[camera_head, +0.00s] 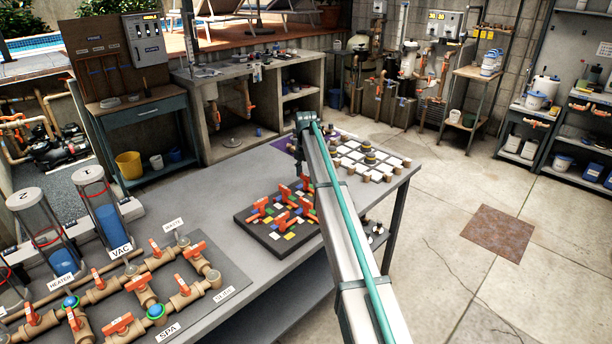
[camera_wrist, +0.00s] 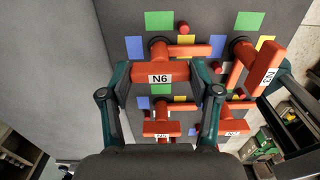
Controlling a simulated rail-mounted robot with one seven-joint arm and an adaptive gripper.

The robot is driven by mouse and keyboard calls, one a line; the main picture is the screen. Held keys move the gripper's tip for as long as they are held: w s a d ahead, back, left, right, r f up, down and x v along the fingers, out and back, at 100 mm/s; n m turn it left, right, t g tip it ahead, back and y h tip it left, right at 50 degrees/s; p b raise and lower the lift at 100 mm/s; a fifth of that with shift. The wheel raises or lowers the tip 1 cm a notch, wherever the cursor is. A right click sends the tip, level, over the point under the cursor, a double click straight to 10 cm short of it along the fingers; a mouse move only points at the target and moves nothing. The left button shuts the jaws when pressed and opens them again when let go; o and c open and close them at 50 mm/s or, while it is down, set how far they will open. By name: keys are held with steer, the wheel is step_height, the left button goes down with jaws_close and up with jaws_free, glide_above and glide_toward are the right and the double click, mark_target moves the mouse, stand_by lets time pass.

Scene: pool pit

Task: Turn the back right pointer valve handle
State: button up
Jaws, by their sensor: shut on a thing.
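The orange-red pointer valve handles stand on a dark board (camera_head: 272,238) with coloured squares on the grey table. In the wrist view, my gripper (camera_wrist: 167,76) is shut on the handle labelled N6 (camera_wrist: 174,74), one teal finger on each side of it. A pointer bar (camera_wrist: 192,50) beside N6 points right, towards a blue square. The handle labelled N3 (camera_wrist: 258,68) stands tilted to its right. In the head view my arm hides my gripper.
A pipe panel with orange valves (camera_head: 152,285) lies at the table's left front. White tiles with dark pieces (camera_head: 372,157) stand beyond the board. Small red pegs (camera_wrist: 183,27) stick up near the handles. The grey table (camera_head: 205,195) is bare left of the board.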

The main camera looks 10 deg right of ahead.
steer(key=o, duration=1.1)
steer(key=shift+o, duration=0.2)
step_height(320, 180, up, 12)
